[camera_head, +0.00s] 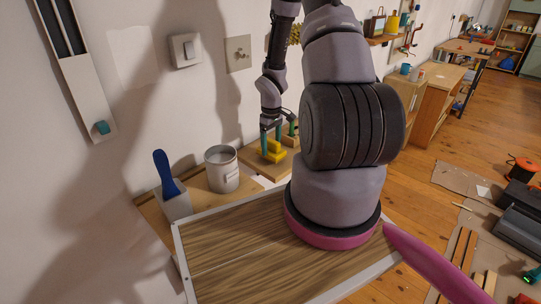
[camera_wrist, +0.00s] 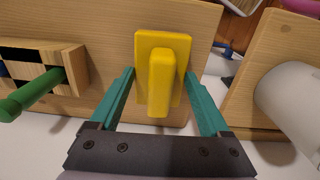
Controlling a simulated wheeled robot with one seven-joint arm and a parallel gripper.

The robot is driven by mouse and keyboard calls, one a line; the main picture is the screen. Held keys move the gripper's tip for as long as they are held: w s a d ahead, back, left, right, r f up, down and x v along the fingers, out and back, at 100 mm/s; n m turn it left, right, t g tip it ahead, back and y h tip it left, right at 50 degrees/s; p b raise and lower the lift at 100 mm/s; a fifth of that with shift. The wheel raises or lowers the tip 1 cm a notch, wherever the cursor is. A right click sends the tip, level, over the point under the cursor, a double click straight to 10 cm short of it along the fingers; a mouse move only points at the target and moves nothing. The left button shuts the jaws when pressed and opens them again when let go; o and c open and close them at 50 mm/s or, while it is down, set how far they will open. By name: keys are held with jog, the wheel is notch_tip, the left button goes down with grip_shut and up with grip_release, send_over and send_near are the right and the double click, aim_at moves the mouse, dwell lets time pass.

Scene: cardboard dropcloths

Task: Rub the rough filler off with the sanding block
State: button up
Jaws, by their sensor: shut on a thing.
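The yellow sanding block (camera_head: 271,152) rests on or just above a wooden board by the wall. In the wrist view the block (camera_wrist: 161,80) shows a flat base and a raised grip. My gripper (camera_head: 270,131) points down at it, and its teal fingers (camera_wrist: 161,82) are shut on the block, one on each side. A paler patch (camera_head: 132,56) on the wall at upper left may be the filler; its roughness cannot be made out. The block's underside is hidden.
An open tin (camera_head: 222,170) and a blue-handled scraper (camera_head: 165,175) in a holder stand left of the block. A green-handled tool (camera_wrist: 40,95) sits in a wooden rack beside it. A light switch (camera_head: 186,50) and wall plate (camera_head: 238,53) are right of the pale patch.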

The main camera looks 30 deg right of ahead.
jog(key=shift+r, duration=2.55)
jog(key=shift+w, duration=0.1)
